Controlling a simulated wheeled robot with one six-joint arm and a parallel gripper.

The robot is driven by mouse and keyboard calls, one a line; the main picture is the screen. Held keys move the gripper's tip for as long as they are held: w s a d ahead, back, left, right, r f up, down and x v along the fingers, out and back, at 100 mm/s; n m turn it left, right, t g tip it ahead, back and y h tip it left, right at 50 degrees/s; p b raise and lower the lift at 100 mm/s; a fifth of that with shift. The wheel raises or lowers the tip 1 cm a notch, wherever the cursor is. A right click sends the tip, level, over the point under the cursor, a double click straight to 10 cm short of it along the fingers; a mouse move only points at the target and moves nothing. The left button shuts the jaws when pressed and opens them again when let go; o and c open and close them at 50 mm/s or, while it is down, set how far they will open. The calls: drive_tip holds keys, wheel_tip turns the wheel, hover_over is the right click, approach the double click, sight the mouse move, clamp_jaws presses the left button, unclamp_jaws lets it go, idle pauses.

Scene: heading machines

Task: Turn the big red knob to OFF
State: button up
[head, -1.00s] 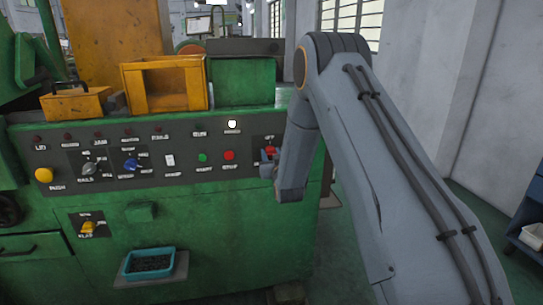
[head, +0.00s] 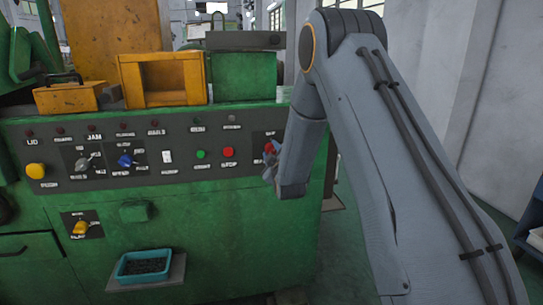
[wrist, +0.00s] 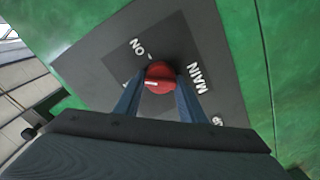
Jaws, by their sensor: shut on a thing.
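The big red knob (wrist: 160,77) sits on a dark plate marked MAIN, with ON at the plate's upper left in the wrist view. My gripper (wrist: 163,84) is shut on the knob, one finger on each side. A white mark on the knob points left in the wrist view, away from ON. A small label beside the left finger is mostly hidden; I cannot read it. In the head view the knob (head: 270,147) shows at the right end of the control panel (head: 183,154), partly behind my arm.
Left of the knob are a red button (head: 228,151), a green button (head: 200,154), a white switch (head: 167,157) and a blue knob (head: 125,161). A lamp (head: 232,118) above the red button is unlit. A teal tray (head: 145,264) sits low on the machine front.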

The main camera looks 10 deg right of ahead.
drive_tip(key=n+b, duration=0.1)
drive_tip(key=n, duration=0.2)
drive_tip(key=shift+f+n+b, duration=0.15)
drive_tip(key=shift+n+b, duration=0.15)
drive_tip(key=shift+b, duration=0.05)
drive_tip(key=shift+n+b, duration=0.75)
drive_tip(key=shift+n, duration=1.05)
drive_tip(key=shift+a, duration=0.1)
drive_tip(key=o, duration=1)
drive_tip(key=shift+o, duration=0.2)
drive_tip(key=shift+s, duration=0.1)
drive_tip(key=s+b, duration=0.1)
drive_tip(key=s, duration=0.6)
drive_tip(key=shift+s, duration=0.35)
